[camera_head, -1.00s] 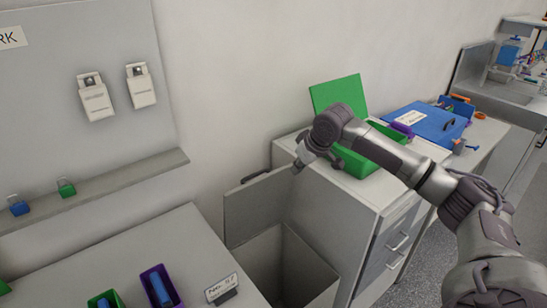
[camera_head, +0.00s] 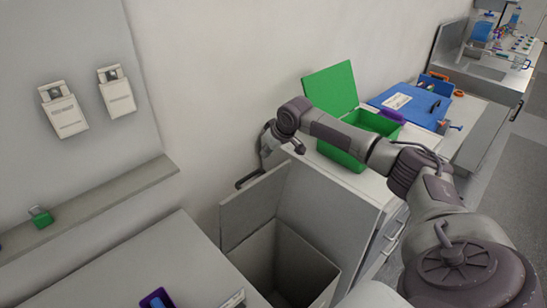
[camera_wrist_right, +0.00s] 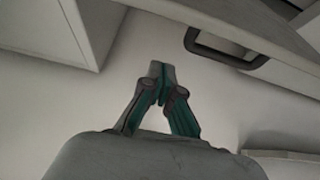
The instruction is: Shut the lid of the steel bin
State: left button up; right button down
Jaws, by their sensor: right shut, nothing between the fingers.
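The steel bin (camera_head: 318,270) stands open between the white counter and the drawer cabinet, and its inside shows from above. Its grey lid (camera_head: 255,205) stands raised at the wall side. A dark handle (camera_head: 250,179) sits on the lid's upper edge; it also shows in the right wrist view (camera_wrist_right: 225,56). My right gripper (camera_head: 264,150) is over the far side of the lid's top edge, near the wall. In the right wrist view its fingertips (camera_wrist_right: 162,72) are together and empty, apart from the handle. My left gripper is not in view.
The white counter (camera_head: 165,265) is at the left. The wall (camera_head: 220,70) is close behind the lid.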

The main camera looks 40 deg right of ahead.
aim_at(275, 168)
jog(key=shift+s+d+f+p, duration=0.1)
jog(key=shift+s+f+p, duration=0.35)
jog(key=shift+s+p, duration=0.15)
jog(key=shift+s+d+f+p, duration=0.1)
jog(key=shift+s+f+p, duration=0.3)
jog(key=shift+s+p, duration=0.2)
jog(key=shift+s+f, duration=0.1)
jog(key=shift+s, duration=0.4)
jog(key=shift+w+a+f, duration=0.1)
jog(key=shift+f, duration=0.05)
jog(key=shift+w, duration=0.1)
